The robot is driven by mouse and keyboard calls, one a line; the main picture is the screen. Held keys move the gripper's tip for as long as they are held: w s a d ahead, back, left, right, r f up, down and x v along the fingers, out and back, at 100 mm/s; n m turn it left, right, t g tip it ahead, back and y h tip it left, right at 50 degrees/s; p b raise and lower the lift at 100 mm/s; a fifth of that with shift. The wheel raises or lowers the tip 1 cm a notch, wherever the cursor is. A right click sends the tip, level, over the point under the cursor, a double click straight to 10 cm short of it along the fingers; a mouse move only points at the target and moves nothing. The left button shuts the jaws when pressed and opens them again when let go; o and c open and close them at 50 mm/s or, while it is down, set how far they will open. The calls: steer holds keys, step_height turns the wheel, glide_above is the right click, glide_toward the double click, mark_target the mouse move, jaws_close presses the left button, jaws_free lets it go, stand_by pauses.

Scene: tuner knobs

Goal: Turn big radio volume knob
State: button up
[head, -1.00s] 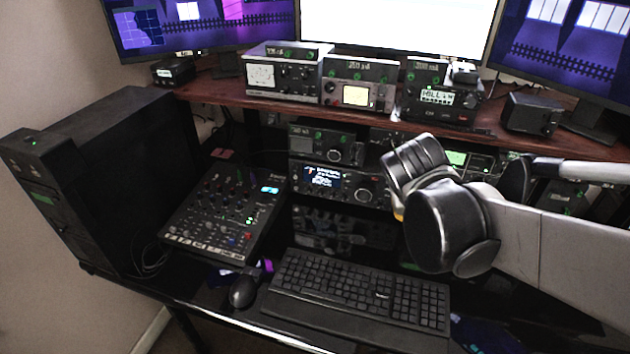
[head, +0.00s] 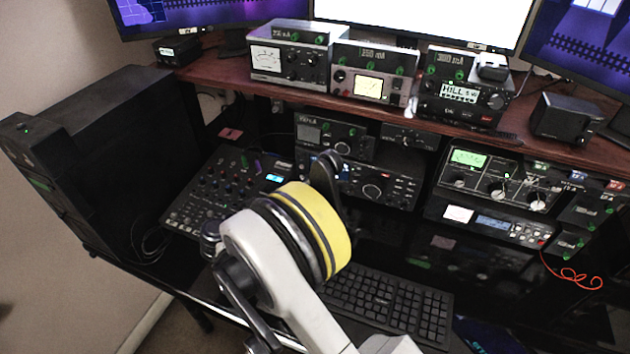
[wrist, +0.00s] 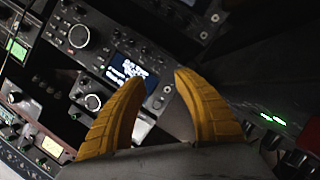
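Under the shelf stands a radio with a blue-lit display and a large round knob (head: 372,191). In the wrist view the blue display (wrist: 130,72) lies just beyond the fingertips, and round knobs (wrist: 92,102) show to its left; the picture is rotated. I cannot tell for sure which knob is the volume knob. My gripper (wrist: 161,78) has two yellow fingers, spread apart with nothing between them. It is apart from the knobs as far as I can see. In the head view my arm covers the desk in front of the radio, and the fingertips are not clear.
A mixer (head: 225,190) stands left of the radio. A keyboard (head: 390,305) lies in front, partly behind my arm. The wooden shelf (head: 240,82) above carries several meter boxes. More radio gear (head: 490,195) stands at the right, with a red coiled cord (head: 572,277).

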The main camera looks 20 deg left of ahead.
mark_target(329, 168)
steer(key=b+x, duration=0.3)
steer(key=x, duration=0.6)
steer(key=shift+d+f, duration=0.1)
steer(key=shift+f, duration=0.05)
steer(key=shift+w+d, duration=0.2)
steer(key=shift+w, duration=0.4)
jaws_close()
